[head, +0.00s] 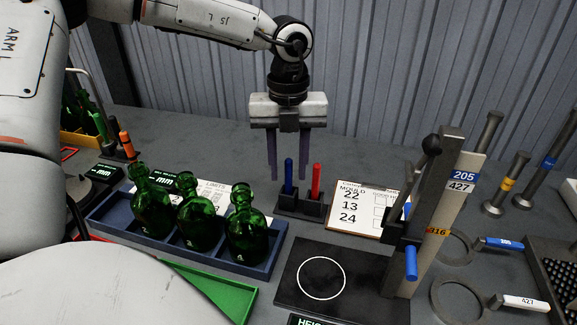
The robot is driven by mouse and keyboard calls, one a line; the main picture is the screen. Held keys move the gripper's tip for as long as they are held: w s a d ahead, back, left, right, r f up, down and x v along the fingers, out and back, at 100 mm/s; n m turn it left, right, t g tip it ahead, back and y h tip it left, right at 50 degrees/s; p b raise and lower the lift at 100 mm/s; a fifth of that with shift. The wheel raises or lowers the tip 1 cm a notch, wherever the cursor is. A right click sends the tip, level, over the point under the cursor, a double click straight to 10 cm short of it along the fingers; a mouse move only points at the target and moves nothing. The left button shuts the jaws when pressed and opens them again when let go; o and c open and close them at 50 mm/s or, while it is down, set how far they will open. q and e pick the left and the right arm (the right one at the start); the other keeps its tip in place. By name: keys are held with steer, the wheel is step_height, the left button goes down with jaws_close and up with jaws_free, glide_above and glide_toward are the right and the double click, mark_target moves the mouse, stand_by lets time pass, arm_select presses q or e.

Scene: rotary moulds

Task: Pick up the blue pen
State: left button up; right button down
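The blue pen (289,172) stands upright in a small dark holder (286,204), with a red pen (315,178) upright just to its right. My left gripper (288,177) points straight down over the holder, open and empty. In the picture, the blue pen's upper part shows between its two fingers, with a gap on each side. I cannot tell whether the fingers are level with the pen in depth or behind it. The red pen appears just right of the right finger. My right gripper is not in view.
A blue tray (178,240) with green bottles stands left of the holder. A clipboard (366,208) lies to its right. A post stand (437,205) with a blue handle rises farther right. A dark plate (290,292) with a white circle lies in front. A corrugated wall is behind.

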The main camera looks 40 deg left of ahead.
arm_select(q)
steer(key=shift+f, duration=0.5)
jaws_close()
steer(key=shift+r, duration=0.15)
step_height(320, 180, up, 18)
steer(key=shift+b, duration=0.3)
